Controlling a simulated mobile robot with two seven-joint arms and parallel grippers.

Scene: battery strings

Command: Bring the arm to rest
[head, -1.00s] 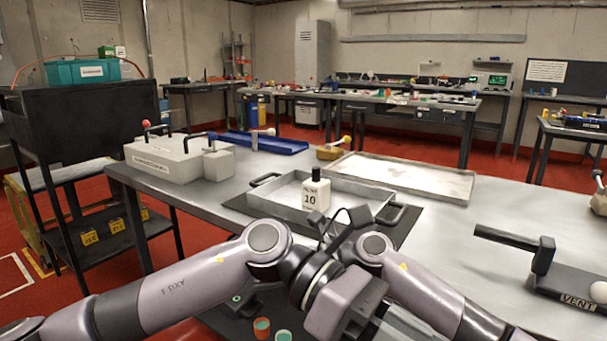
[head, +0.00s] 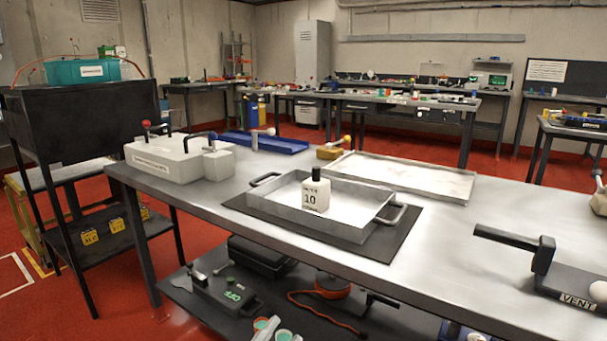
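Neither of my arms shows in the head view, and no gripper is in sight. A white bottle (head: 316,195) with a black cap and the number 10 on its label stands upright in a metal tray (head: 350,229) with two dark handles. The tray sits on a dark mat (head: 396,248) on the metal table (head: 240,211). Whether either gripper is open or shut is hidden.
A white box (head: 165,163) with handles stands at the table's left end. Behind the bottle are a blue tray (head: 280,147) and a shallow metal tray (head: 440,184). A black VENT lever device (head: 560,279) is at right. A lower shelf holds a green-marked device (head: 224,290).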

